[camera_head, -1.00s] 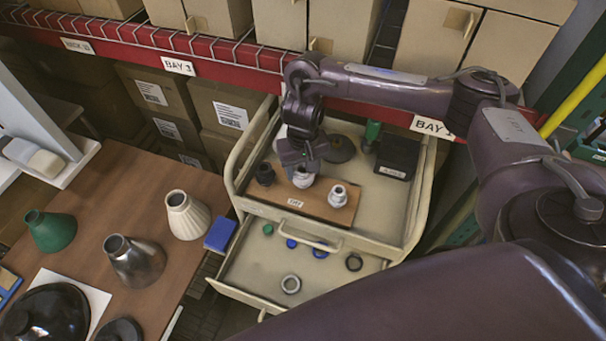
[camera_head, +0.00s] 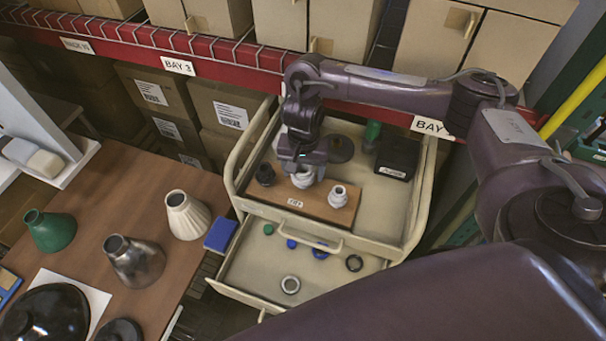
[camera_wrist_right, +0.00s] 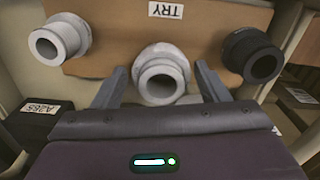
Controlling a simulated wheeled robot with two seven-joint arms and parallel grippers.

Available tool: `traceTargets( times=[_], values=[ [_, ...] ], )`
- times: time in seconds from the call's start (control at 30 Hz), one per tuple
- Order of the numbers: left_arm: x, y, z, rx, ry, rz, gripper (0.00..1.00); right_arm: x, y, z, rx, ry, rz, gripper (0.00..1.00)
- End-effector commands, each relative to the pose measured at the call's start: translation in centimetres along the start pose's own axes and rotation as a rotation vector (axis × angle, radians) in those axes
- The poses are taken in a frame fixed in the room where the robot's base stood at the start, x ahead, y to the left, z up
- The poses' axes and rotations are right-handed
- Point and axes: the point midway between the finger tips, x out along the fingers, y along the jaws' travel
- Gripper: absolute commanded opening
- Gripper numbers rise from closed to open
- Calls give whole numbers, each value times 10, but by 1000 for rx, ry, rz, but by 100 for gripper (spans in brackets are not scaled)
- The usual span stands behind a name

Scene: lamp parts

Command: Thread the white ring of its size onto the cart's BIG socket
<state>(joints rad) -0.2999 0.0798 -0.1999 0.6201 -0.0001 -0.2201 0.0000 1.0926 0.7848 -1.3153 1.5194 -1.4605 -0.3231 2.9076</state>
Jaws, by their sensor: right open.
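The cart (camera_head: 232,165) carries a brown board marked TRY (camera_head: 318,208) with three sockets. The middle white socket (camera_head: 303,181) sits between a black socket (camera_head: 265,174) and a pale grey socket (camera_head: 338,196). My right gripper (camera_head: 304,168) is over the middle socket. In the right wrist view my gripper (camera_wrist_right: 161,72) is open, its fingers on either side of the white socket (camera_wrist_right: 160,80), with gaps. A wide white collar shows around that socket; I cannot tell if it is a separate ring. My left gripper is not in view.
A black box (camera_head: 397,157) and a dark disc (camera_head: 340,149) lie behind the board. Lamp parts stand on the wooden table (camera_head: 95,195) at left.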

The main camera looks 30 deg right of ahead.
Motion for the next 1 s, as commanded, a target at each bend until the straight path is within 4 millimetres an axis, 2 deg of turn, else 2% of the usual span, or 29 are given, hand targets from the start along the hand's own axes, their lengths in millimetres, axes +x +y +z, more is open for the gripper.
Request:
traceTargets(
  times=[0.13, 0.4, 0.67, 0.9, 1.0],
  values=[
    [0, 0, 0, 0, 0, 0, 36, -1, 0, -1, -123, 2, -1, 68],
    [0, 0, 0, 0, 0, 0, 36, -2, 0, -2, -519, 3, -2, 68],
    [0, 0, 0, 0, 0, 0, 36, -2, -1, -2, -685, 3, -2, 68],
    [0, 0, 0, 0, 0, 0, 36, -2, -2, -3, -1052, 4, -2, 68],
    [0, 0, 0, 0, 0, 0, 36, -2, -2, -3, -1153, 4, -2, 68]
  ],
)
